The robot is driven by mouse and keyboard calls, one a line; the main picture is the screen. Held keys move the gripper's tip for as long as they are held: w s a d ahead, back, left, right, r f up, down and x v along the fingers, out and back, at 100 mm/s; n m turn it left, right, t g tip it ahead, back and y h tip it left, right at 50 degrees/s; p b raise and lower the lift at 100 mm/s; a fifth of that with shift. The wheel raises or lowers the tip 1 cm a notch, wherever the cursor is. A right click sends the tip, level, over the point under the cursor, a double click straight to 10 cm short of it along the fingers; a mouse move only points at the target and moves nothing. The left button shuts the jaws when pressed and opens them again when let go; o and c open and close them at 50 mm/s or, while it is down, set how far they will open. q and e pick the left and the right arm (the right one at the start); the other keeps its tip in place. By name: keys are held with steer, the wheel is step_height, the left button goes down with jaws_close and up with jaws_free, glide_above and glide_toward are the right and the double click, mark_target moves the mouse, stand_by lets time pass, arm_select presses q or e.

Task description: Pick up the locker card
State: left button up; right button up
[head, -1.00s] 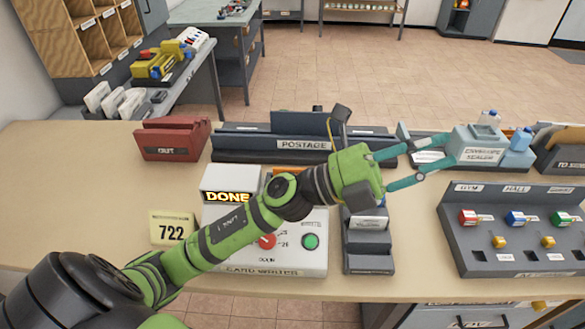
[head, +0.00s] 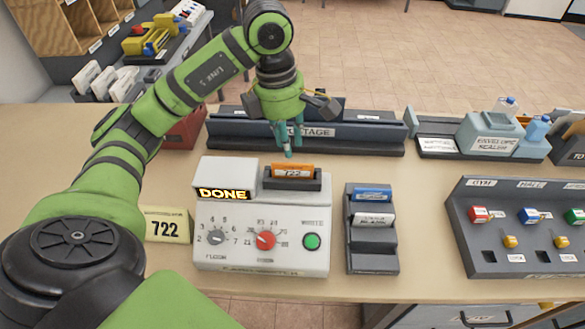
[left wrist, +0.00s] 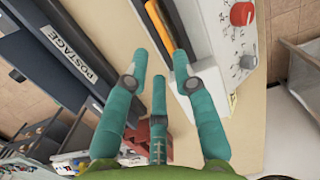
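The orange locker card (head: 292,170), marked 722, stands in the dark slot on top of the white card writer (head: 215,255), whose display reads DONE. My left gripper (head: 290,150) points down just behind and above the card and holds nothing. In the left wrist view, its teal fingers (left wrist: 160,58) are spread apart, and the orange card (left wrist: 158,30) shows beyond the fingertips. The fingers do not appear to be closed on the card. My right gripper is not in view.
A POSTAGE rack (head: 370,138) stands close behind the card writer. A dark card holder (head: 372,262) is to its right, and a yellow 722 sign (head: 166,226) to its left. A key panel (head: 465,240) is at right.

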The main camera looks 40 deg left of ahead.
mark_target(292, 164)
arm_select(q)
steer(key=shift+s+d+f+p, duration=0.1)
steer(key=shift+d+f+p, duration=0.15)
steer(key=shift+f, duration=0.3)
steer(key=shift+d+f+p, duration=0.1)
steer(key=shift+f+p, duration=0.2)
steer(key=shift+f, duration=0.2)
step_height(292, 164, down, 3)
steer(key=shift+d+f+p, duration=0.15)
steer(key=shift+p, duration=0.55)
steer(key=shift+f, duration=0.4)
steer(key=shift+f, duration=0.15)
jaws_close()
